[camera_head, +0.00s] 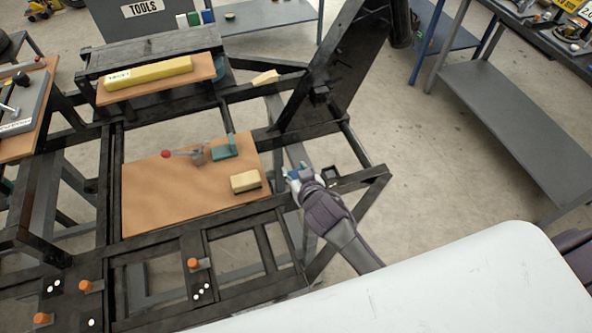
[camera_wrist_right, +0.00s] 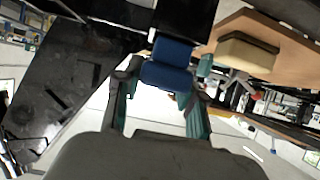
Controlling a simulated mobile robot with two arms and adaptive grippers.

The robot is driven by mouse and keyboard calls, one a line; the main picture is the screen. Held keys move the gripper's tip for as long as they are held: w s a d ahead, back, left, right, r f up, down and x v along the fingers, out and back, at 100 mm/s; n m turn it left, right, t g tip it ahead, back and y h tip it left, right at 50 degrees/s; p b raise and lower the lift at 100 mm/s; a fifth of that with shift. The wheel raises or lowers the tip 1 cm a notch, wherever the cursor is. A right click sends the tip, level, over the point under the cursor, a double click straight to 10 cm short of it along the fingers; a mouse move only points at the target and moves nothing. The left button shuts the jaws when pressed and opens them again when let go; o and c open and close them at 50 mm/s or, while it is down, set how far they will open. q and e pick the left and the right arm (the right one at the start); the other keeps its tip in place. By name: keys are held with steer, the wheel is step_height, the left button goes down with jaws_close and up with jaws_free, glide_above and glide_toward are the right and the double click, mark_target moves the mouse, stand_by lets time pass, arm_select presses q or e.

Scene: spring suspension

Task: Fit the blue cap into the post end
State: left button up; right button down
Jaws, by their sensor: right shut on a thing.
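The blue cap (camera_wrist_right: 168,64) sits between the fingers of my right gripper (camera_wrist_right: 163,82), which is shut on it. In the head view my right gripper (camera_head: 297,174) is at the right side of the black frame, with only a little blue showing at its fingers. In the right wrist view a dark square post end (camera_wrist_right: 186,18) lies just beyond the cap. The cap's narrower blue part faces it and looks very close or touching. I cannot tell whether any of the cap is inside the post. My left gripper is not in view.
A brown board (camera_head: 150,195) on the black frame (camera_head: 374,176) carries a tan block (camera_head: 245,181), a teal vise-like piece (camera_head: 224,149) and a red-knobbed tool (camera_head: 166,154). A tilted black panel (camera_head: 335,70) rises behind my right gripper. Floor right of the frame is clear.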

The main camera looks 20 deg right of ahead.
steer(key=shift+f+b, duration=0.4)
steer(key=shift+f, duration=0.15)
steer(key=c, duration=0.6)
jaws_free()
steer(key=shift+s, duration=0.1)
steer(key=v, duration=1.2)
